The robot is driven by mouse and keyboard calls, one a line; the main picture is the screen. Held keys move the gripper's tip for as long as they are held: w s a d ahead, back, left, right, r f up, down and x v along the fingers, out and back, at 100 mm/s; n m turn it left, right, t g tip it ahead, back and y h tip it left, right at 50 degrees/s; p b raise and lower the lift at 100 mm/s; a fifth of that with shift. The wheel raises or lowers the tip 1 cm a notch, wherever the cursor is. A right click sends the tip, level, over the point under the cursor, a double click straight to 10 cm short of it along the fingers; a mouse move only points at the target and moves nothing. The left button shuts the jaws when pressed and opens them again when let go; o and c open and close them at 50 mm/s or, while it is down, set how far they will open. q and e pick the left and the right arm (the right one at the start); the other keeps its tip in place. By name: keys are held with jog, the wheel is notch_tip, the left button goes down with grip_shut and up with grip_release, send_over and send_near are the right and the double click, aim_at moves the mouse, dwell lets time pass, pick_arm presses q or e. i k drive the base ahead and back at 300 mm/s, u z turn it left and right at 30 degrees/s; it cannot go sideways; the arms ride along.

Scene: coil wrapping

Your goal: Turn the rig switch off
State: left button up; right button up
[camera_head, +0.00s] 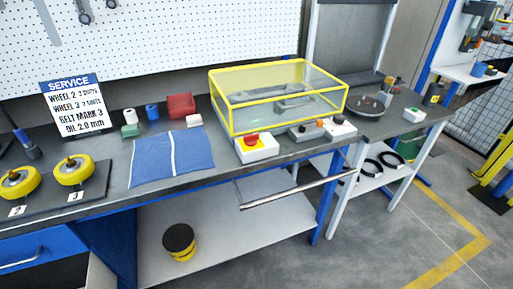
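Several control boxes stand along the front of the bench by a yellow-framed clear cover (235,108). A white box (260,152) carries a large red button (251,139). Right of it is a low grey box (303,136) with small knobs, one of them orange. Beside that is a white box with a dark knob (338,119). On the right-hand table stands a small white box with a green button (414,114). No label marks which one is the rig switch, and no switch position can be read. Neither of my grippers is in view.
A blue mat (190,157) lies on the bench, with small containers behind it. Yellow wheels (74,171) sit at the left beside a service sign (73,104). A metal bar (295,189) juts along the bench front. Floor at the lower right is clear.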

aim_at(251, 139)
jog(key=k, duration=1.2)
jog(key=z, duration=0.85)
jog(key=i, duration=1)
jog(key=u, duration=0.35)
jog(key=i, duration=0.7)
jog(key=u, duration=0.75)
